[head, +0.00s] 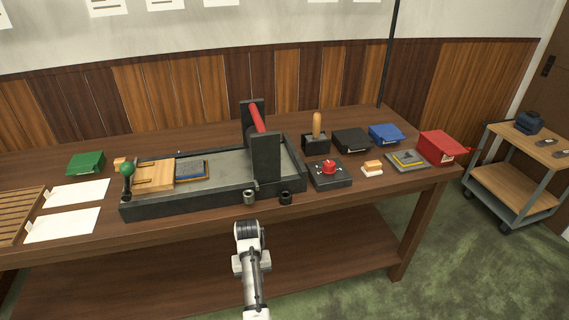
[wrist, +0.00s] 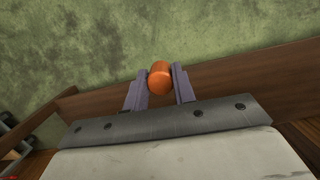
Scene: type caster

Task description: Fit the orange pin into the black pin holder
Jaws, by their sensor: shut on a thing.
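The orange pin (wrist: 160,78) shows end-on in the wrist view, between the two fingers of my gripper (wrist: 161,73). The gripper is shut on it. In the head view my arm ends just in front of the table's front edge, and the fingers and pin are hidden. A small black cup (head: 285,198), which looks like the black pin holder, stands at the front table edge, right of my arm's end. The pin is apart from it.
A similar grey cup (head: 249,197) stands left of the black one. Behind them is a long dark tray (head: 215,191) with a red-handled upright frame (head: 266,158). A black box with a red knob (head: 330,174) stands to the right. Green floor (wrist: 110,40) lies beyond the pin.

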